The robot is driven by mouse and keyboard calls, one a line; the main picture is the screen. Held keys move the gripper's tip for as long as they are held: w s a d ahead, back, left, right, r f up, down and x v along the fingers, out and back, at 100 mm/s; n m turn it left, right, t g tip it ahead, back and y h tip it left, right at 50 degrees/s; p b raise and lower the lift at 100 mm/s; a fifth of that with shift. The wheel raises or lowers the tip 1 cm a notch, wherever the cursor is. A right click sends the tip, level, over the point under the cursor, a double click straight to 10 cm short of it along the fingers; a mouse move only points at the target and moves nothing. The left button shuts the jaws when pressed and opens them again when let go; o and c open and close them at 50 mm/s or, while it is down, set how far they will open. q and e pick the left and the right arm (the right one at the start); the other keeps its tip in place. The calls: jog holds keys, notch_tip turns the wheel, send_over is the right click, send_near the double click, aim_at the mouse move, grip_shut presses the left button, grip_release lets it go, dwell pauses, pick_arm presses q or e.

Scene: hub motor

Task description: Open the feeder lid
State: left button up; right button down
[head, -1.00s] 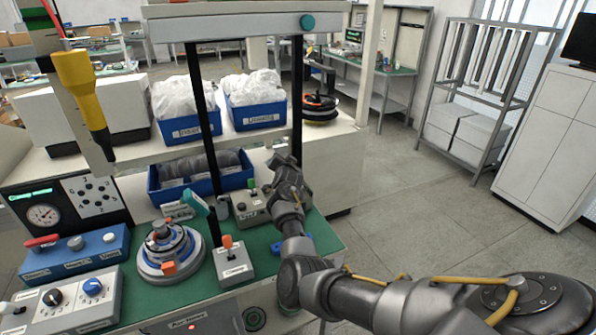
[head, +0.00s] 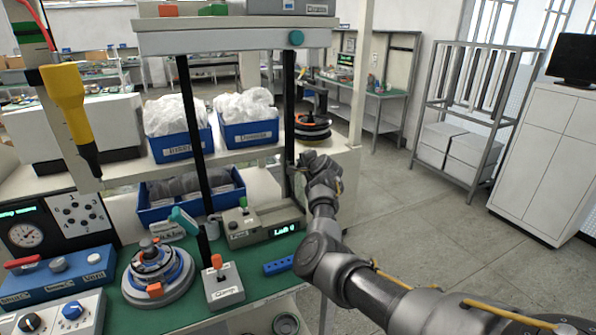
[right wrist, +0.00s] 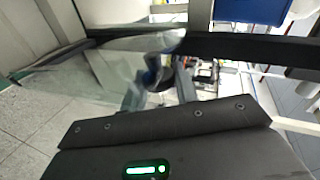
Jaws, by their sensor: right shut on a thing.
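My right gripper (head: 306,165) is beside the right black post, behind the grey box with a lit green display (head: 285,231), which may be the feeder. It is shut on what appears to be the feeder lid. The jaws and their contact are small and partly hidden by my wrist in the head view. In the right wrist view a pale, see-through sheet (right wrist: 95,65) stretches beyond my dark gripper body; I take it to be the lid, but its hinge and exact angle cannot be told. My left gripper is not in view.
On the green bench stand a round hub motor fixture (head: 157,272), a small lever box (head: 222,287) and a blue block (head: 279,266). Blue bins (head: 250,134) sit on the shelf behind. Black posts (head: 196,150) rise in front. Open floor (head: 430,230) lies to the right.

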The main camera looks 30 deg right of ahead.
jog(key=shift+d, duration=0.3)
jog(key=c, duration=1.1)
grip_release()
jog(key=b+v, duration=0.2)
jog(key=v, duration=0.9)
jog(key=shift+b, duration=0.3)
jog(key=shift+d+f, duration=0.1)
jog(key=shift+d, duration=0.05)
